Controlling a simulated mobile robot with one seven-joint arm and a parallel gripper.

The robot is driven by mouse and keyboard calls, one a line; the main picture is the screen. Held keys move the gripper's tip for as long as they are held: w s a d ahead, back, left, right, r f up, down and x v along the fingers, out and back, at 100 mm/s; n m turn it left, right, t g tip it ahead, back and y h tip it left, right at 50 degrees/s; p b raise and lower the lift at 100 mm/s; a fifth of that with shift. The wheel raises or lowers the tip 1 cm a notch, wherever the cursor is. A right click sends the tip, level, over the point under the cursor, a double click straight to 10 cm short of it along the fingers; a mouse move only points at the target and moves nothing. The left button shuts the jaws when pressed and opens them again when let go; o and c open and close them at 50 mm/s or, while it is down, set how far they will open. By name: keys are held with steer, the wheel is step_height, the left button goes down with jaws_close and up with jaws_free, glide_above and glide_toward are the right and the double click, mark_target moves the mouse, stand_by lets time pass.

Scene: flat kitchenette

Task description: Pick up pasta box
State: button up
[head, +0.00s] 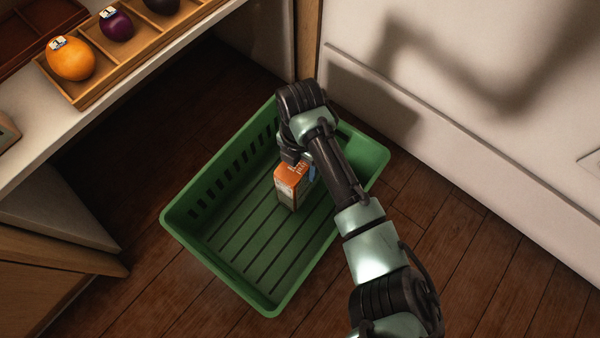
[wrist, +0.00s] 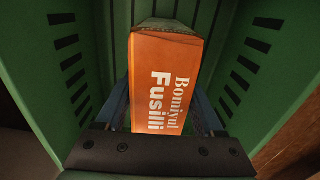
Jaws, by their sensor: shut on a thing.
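The pasta box (head: 290,184) is orange with a pale side. In the head view my gripper (head: 297,160) reaches down into the green basket (head: 178,216) and partly covers the box. The box is inside the basket's walls, and I cannot tell whether its bottom touches the basket floor.
The basket stands on a dark wooden floor (head: 120,290). A white wall panel (head: 480,130) is close on the right. At the upper left, a counter holds a wooden tray (head: 100,92) with an orange fruit (head: 71,60) and a purple one (head: 117,27). The basket floor left of the box is clear.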

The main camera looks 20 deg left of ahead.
jaws_close()
steer(key=shift+r, duration=0.1)
